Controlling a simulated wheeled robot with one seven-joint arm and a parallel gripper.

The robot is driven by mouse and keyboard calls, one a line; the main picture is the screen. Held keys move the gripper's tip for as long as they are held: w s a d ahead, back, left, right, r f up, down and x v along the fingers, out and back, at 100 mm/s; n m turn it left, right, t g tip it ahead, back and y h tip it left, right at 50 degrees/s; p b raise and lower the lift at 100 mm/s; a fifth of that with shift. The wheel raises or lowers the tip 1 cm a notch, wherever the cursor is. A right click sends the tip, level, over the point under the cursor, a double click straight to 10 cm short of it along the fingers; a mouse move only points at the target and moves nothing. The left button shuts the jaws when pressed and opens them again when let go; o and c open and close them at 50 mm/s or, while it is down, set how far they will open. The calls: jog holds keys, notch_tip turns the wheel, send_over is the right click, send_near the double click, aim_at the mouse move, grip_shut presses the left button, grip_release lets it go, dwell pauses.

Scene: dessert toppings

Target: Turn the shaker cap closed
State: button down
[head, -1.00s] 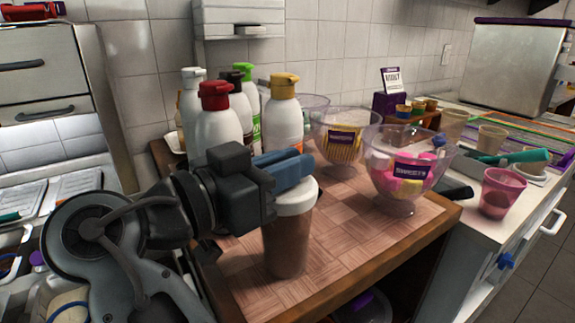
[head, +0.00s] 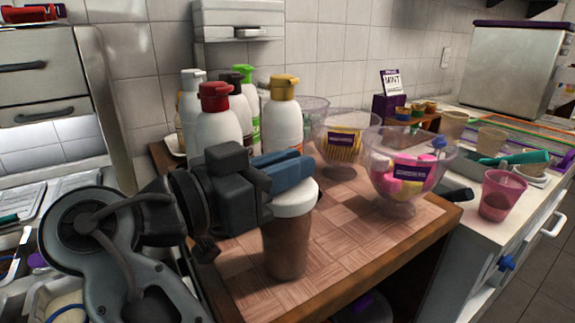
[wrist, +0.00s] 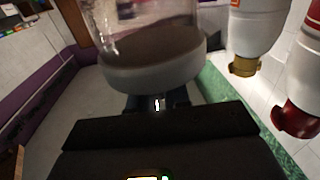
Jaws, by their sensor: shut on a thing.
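The shaker (head: 287,245) stands upright on the checkered wooden counter top. It has a clear body with brown contents and a white cap (head: 294,203). My gripper (head: 288,172) is at the cap from the left, its blue fingers over the cap's top. It is shut on the cap. In the wrist view the picture is upside down: the shaker body (wrist: 145,40) is at the top, and the white cap (wrist: 155,73) is just below it, against my gripper (wrist: 157,103). The fingers hide part of the cap, and I cannot tell how far it is turned.
Squeeze bottles with a red cap (head: 214,93) and a yellow cap (head: 284,82) stand close behind my gripper. A glass bowl of pink and yellow pieces (head: 402,180) stands to the right. The wooden counter's front edge (head: 385,262) is near the shaker; bare wood lies between.

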jog(key=shift+f, duration=0.15)
dwell(0.6)
jog(key=c, duration=1.2)
grip_release()
jog(key=shift+o, duration=0.2)
jog(key=shift+a, duration=0.1)
jog(key=v, duration=0.7)
jog(key=shift+s+a+b, duration=0.2)
jog(key=shift+a+b, duration=0.05)
jog(key=shift+b, duration=0.05)
jog(key=shift+o, duration=0.2)
